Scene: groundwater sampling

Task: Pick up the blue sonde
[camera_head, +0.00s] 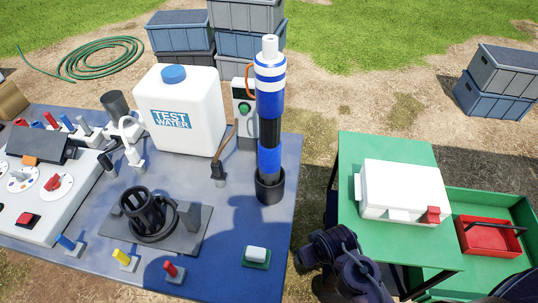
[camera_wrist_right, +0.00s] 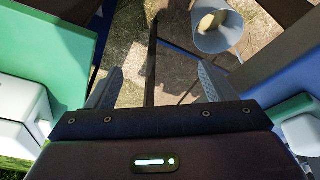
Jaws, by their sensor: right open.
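The blue sonde (camera_head: 270,120) stands upright on the right part of the blue table in the head view. It is a tall cylinder with blue and black sections, white bands and a white top, and its lower end sits in a black round holder (camera_head: 270,188). My right gripper (camera_wrist_right: 158,85) is open and empty in the wrist view, above the gap between the two tables. The sonde does not show in that view. My right arm (camera_head: 345,265) is at the bottom of the head view, right of the sonde and nearer me. My left gripper is out of view.
A white test water jug (camera_head: 185,110) and a grey device with a green button (camera_head: 245,107) stand close behind and left of the sonde. A white case (camera_head: 402,190) sits on the green table (camera_head: 372,150). A grey bucket (camera_wrist_right: 218,33) is below.

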